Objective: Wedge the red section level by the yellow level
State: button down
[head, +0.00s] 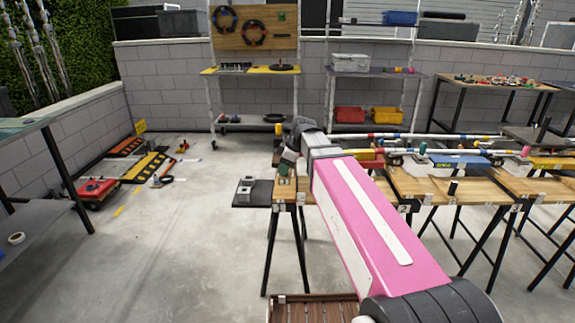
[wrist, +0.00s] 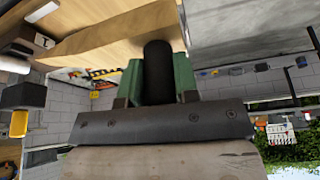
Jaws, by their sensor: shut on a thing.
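My gripper (head: 285,166) is at the left end of the wooden trestle tops, just above the wood. In the wrist view its green fingers (wrist: 157,78) are shut on a black upright handle (wrist: 158,58). The handle's lower end meets a pale wooden surface (wrist: 115,35); I cannot tell whether this is a wedge or the table top. A red piece (head: 372,163) with a yellow piece (head: 369,154) above it shows just right of my arm, partly hidden by it. I cannot tell which is the level. Another yellow piece (head: 550,162) lies far right.
Wooden trestles (head: 430,187) run to the right, with a blue piece (head: 460,161), long rails and another black handle (head: 453,188) on them. A small grey device (head: 245,187) sits on a dark plate at left. Shelves line the back wall.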

aim_at(284, 180)
jog(key=shift+f, duration=0.25)
jog(key=shift+f, duration=2.5)
jog(key=shift+w+d+f, duration=0.1)
jog(key=shift+w+d, duration=0.05)
jog(key=shift+w, duration=3.95)
jog(key=shift+w+d+f, duration=0.1)
jog(key=shift+w, duration=4)
jog(key=shift+w, duration=0.1)
jog(key=c, duration=0.8)
grip_release()
jog(key=shift+w, duration=0.1)
jog(key=shift+w, duration=0.1)
jog(key=shift+c, duration=0.3)
